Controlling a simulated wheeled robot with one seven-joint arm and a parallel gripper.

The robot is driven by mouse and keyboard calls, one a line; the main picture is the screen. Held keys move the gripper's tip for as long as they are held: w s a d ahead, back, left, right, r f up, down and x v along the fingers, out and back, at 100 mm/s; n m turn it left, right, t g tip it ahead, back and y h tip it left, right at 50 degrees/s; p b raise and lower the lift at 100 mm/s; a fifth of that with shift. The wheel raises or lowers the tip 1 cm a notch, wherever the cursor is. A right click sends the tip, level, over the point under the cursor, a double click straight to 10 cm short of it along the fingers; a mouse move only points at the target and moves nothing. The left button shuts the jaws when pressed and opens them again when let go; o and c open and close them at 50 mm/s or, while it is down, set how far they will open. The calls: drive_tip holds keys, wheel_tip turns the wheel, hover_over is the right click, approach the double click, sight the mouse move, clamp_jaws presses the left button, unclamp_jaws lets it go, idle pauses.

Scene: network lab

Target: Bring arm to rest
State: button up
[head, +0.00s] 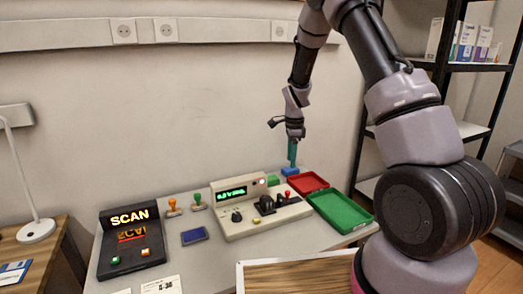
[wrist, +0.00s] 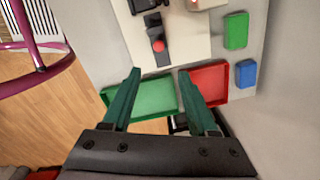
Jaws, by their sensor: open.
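My arm reaches over the bench from the right in the head view. My gripper (head: 292,152) hangs fingers-down above the back right of the bench, near the wall. In the wrist view my gripper (wrist: 160,88) shows two green fingers spread wide apart with nothing between them. Below it are a green tray (wrist: 150,97) and a red tray (wrist: 206,80). Both trays look empty. The fingertips overlap the trays in the wrist view; how high they are above them is hard to tell.
A beige console (head: 262,207) with a lever stands left of the red tray (head: 308,183) and green tray (head: 341,211). A black scan device (head: 131,243), two stamps and a blue pad (head: 194,236) sit farther left. Black shelving (head: 447,68) stands at the right.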

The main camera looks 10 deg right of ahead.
drive_tip(key=s+d+r+n+t+y, duration=0.1)
drive_tip(key=s+r+n+t, duration=0.3)
drive_tip(key=r, duration=0.7)
drive_tip(key=s+d+r+n+g+y, duration=0.1)
drive_tip(key=s+r+n, duration=0.1)
drive_tip(key=s+r, duration=0.75)
drive_tip(key=s+r+n+t, duration=0.2)
drive_tip(key=s+r+n, duration=0.2)
drive_tip(key=s+r, duration=0.2)
drive_tip(key=s+d+r+n+t, duration=0.1)
drive_tip(key=s+r+n, duration=0.3)
drive_tip(key=s, duration=0.7)
wheel_tip(320, 180, up, 2)
drive_tip(key=shift+s+t, duration=0.15)
drive_tip(key=shift+t, duration=0.25)
